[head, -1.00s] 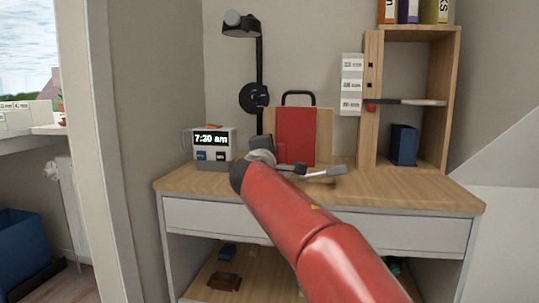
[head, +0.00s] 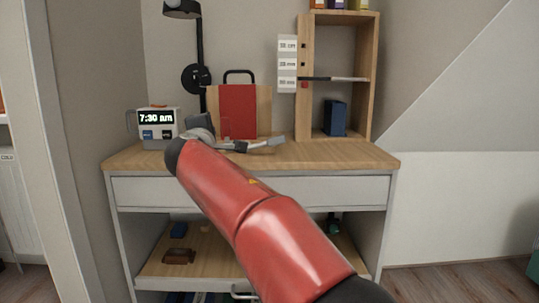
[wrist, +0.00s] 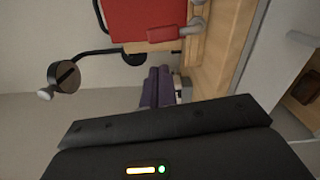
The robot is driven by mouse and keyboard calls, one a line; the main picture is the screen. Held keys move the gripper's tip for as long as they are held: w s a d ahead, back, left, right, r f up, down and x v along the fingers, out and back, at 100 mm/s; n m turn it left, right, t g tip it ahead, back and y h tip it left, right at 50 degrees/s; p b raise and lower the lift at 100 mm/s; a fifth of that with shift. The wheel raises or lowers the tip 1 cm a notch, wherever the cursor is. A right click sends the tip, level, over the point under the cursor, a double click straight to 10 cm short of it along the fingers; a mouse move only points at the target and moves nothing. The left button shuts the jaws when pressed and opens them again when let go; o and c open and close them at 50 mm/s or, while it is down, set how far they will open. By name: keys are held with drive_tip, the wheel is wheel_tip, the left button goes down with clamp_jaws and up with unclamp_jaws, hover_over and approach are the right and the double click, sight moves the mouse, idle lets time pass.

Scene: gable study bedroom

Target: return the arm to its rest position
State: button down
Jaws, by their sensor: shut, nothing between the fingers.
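My red arm (head: 232,196) reaches from the bottom right of the head view toward the desk. It ends in a dark wrist joint at the left.
The wooden desk (head: 350,156) carries a clock (head: 158,122), a black lamp (head: 199,60) and a shelf unit (head: 303,100) with a blue box (head: 335,118). An open lower shelf (head: 205,265) holds small items.

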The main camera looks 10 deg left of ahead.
drive_tip(key=d+f+m+g+h, duration=0.1)
drive_tip(key=d+m+h, duration=0.15)
drive_tip(key=d, duration=0.65)
drive_tip(key=d+f+m+g+h, duration=0.1)
drive_tip(key=d+f+m+g, duration=0.15)
drive_tip(key=d, duration=0.65)
drive_tip(key=s+d+f+m+g+h, duration=0.1)
drive_tip(key=s+d+f+m, duration=0.2)
drive_tip(key=s+d, duration=0.35)
drive_tip(key=s+d+f+m+g+h, duration=0.1)
drive_tip(key=s+d+f+m+g, duration=0.2)
drive_tip(key=d, duration=0.6)
drive_tip(key=s+d+f+m+g, duration=0.1)
drive_tip(key=s+d+f+m, duration=0.3)
drive_tip(key=s+f, duration=0.3)
drive_tip(key=s+d+f+m+g+y, duration=0.1)
drive_tip(key=s+d+f+m+g, duration=0.15)
drive_tip(key=s+f, duration=0.5)
drive_tip(key=s+d+f+m+g, duration=0.1)
drive_tip(key=s+d+f+m, duration=0.35)
drive_tip(key=s, duration=0.55)
wheel_tip(320, 180, up, 13)
drive_tip(key=p, duration=1.3)
drive_tip(key=shift+s+f+p, duration=0.2)
drive_tip(key=shift+s+p, duration=0.1)
drive_tip(key=shift+a+y, duration=0.1)
drive_tip(key=shift+y, duration=0.15)
